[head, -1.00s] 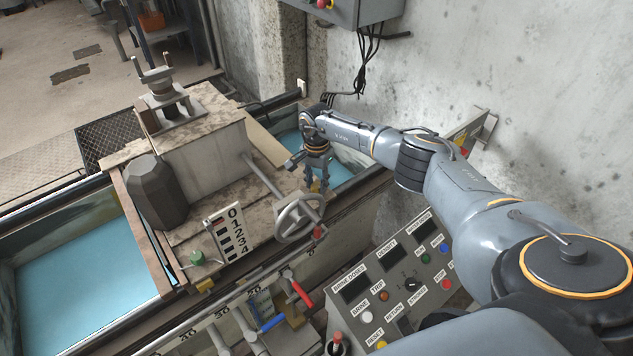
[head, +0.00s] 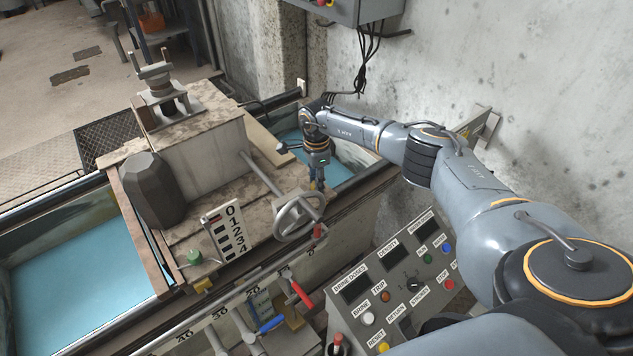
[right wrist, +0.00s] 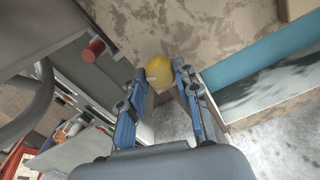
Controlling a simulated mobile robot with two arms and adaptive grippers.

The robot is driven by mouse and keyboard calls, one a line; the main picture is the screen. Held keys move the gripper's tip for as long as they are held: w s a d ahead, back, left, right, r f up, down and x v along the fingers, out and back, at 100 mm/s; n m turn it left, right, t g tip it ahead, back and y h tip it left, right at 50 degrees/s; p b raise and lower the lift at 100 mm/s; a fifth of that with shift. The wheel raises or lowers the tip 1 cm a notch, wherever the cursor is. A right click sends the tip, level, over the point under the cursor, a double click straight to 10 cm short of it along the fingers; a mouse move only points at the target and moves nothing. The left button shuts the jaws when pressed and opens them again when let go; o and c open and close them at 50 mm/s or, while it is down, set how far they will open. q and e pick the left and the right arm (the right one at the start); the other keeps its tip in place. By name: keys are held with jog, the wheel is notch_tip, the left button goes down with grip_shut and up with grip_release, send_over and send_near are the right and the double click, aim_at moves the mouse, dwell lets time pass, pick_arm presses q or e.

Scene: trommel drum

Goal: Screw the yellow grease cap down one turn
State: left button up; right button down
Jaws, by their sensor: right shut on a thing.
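The yellow grease cap (right wrist: 159,71) shows in the right wrist view as a round yellow knob between the two fingertips of my right gripper (right wrist: 160,74). The fingers are shut on its sides. In the head view my right gripper (head: 317,183) points down behind the grey handwheel, at the machine's right end. There the cap is mostly hidden by the fingers, and I cannot make out its thread or how far it is seated. My left gripper is not in view.
The grey handwheel (head: 299,216) and its shaft stand close in front of my right gripper. A tank of blue liquid (head: 80,262) lies at left. The labelled control panel (head: 395,283) is below my right arm. A concrete wall (head: 540,90) rises behind.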

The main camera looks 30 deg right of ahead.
jog(key=m, duration=0.3)
jog(key=shift+m, duration=0.4)
jog(key=m, duration=0.3)
jog(key=shift+r+m, duration=0.1)
jog(key=shift+m, duration=0.2)
jog(key=m+p, duration=0.1)
jog(key=m, duration=0.2)
jog(key=shift+m, duration=0.3)
jog(key=m, duration=0.3)
jog(key=shift+m+p, duration=0.3)
jog(key=shift+p, duration=0.1)
jog(key=m+p, duration=0.1)
jog(key=m, duration=0.2)
jog(key=shift+r+m, duration=0.1)
jog(key=shift+m, duration=0.2)
jog(key=m+p, duration=0.2)
jog(key=m, duration=0.2)
jog(key=shift+m, duration=0.3)
jog(key=m+p, duration=0.2)
jog(key=m, duration=0.2)
jog(key=shift+d, duration=0.1)
jog(key=shift+w+m+p, duration=0.1)
jog(key=shift+m+p, duration=0.35)
jog(key=shift+m, duration=1.25)
